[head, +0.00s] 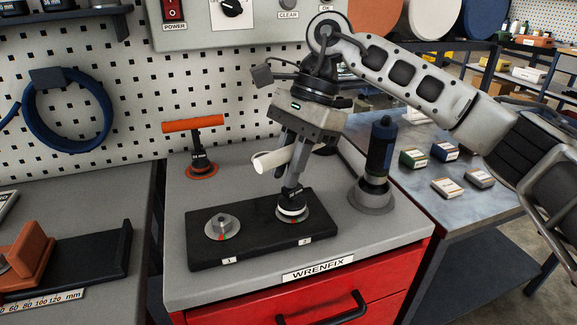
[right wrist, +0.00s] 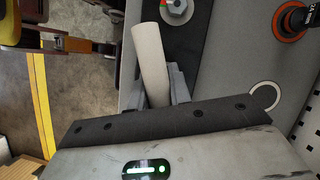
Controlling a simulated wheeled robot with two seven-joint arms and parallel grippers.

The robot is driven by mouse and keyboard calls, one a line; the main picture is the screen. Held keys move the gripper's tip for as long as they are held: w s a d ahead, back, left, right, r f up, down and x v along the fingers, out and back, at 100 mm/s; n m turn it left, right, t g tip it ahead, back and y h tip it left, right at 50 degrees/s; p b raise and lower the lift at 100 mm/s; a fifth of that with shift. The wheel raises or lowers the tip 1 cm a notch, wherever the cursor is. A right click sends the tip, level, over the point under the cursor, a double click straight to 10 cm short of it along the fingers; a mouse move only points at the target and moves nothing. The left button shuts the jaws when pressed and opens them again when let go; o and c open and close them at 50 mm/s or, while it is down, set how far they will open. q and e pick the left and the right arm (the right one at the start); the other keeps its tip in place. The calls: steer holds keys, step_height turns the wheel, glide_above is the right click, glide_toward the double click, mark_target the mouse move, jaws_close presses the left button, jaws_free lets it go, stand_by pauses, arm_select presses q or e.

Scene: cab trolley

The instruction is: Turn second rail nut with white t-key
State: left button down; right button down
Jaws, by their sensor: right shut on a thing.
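The white t-key (head: 275,161) stands upright with its socket on the second rail nut (head: 292,215), at the label 2 end of the black rail (head: 262,239). My right gripper (head: 292,168) is above it, shut on the t-key's white handle; the handle also shows in the right wrist view (right wrist: 150,55). The first rail nut (head: 222,226) is bare, by label 1, and it also shows in the right wrist view (right wrist: 176,8). An orange t-key (head: 195,127) stands in a holder behind the rail. My left gripper is not in view.
A dark blue-handled tool (head: 381,150) stands in a grey holder right of the rail. A perforated wall with a control panel (head: 235,20) is behind. Small boxes (head: 446,150) lie on the right table. The trolley top before the rail is clear.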

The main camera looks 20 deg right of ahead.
steer(key=m, duration=0.1)
steer(key=m+t+b, duration=0.1)
steer(key=m, duration=0.1)
steer(key=shift+w+f, duration=0.1)
steer(key=shift+f, duration=0.1)
steer(key=shift+r+m+t, duration=0.2)
steer(key=shift+m+t, duration=0.2)
steer(key=shift+m, duration=0.2)
steer(key=shift+f+m+b, duration=0.1)
steer(key=shift+m+b, duration=0.2)
steer(key=shift+b, duration=0.15)
steer(key=m, duration=0.1)
steer(key=m+t+b, duration=0.1)
steer(key=shift+w+f+m, duration=0.1)
steer(key=shift+w+m, duration=0.05)
steer(key=shift+m, duration=0.15)
steer(key=shift+w+r+m+t+b, duration=0.15)
steer(key=shift+m+t+b, duration=0.35)
steer(key=shift+m, duration=0.5)
